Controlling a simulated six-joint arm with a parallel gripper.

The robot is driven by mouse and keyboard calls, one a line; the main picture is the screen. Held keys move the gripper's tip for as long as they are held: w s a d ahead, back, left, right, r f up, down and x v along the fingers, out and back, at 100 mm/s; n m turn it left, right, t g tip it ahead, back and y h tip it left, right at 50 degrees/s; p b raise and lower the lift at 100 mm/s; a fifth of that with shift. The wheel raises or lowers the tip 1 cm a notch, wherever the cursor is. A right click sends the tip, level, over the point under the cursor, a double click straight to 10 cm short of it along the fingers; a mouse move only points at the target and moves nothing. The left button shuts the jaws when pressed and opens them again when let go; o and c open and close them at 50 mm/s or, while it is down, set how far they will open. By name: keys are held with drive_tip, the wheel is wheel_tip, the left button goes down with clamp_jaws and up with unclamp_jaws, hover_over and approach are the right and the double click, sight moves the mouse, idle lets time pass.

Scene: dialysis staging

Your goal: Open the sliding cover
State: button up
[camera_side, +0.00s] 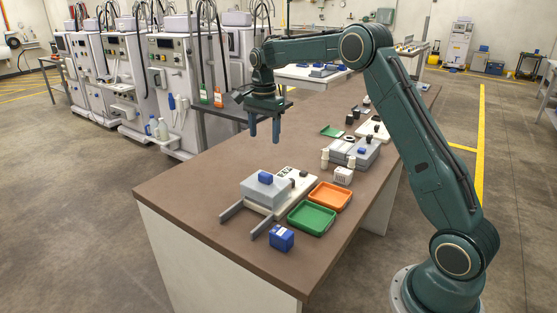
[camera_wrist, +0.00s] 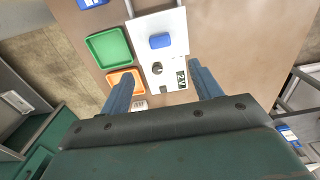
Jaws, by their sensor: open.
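The sliding cover (camera_side: 258,194) is a light grey block with a blue handle (camera_side: 265,177) on top. It sits over the near-left part of a white base (camera_side: 296,188), whose two grey rails (camera_side: 232,211) reach out toward the table's near-left side. In the wrist view the blue handle (camera_wrist: 160,41) lies ahead of the fingers, with a dark knob and a dark printed label beside it on the base. My gripper (camera_side: 264,136) is open and empty, pointing down in the air above and behind the cover, touching nothing. Its two blue fingers (camera_wrist: 160,76) also show in the wrist view.
A green tray (camera_side: 312,219) and an orange tray (camera_side: 330,197) lie right of the base. A blue box (camera_side: 281,238) stands near the rail ends. A second grey unit (camera_side: 352,155) and small white items stand farther back. The brown tabletop (camera_side: 190,190) is clear to the left.

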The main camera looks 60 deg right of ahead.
sight(265, 174)
drive_tip(key=shift+f, duration=0.1)
wheel_tip(265, 174, down, 14)
drive_tip(key=shift+r, duration=0.15)
idle(0.8)
drive_tip(key=shift+c, duration=0.4)
drive_tip(key=c, duration=1.3)
drive_tip(key=a, duration=1)
drive_tip(key=shift+a, duration=0.1)
clamp_jaws()
drive_tip(key=o, duration=1.4)
unclamp_jaws()
drive_tip(key=shift+r, duration=0.15)
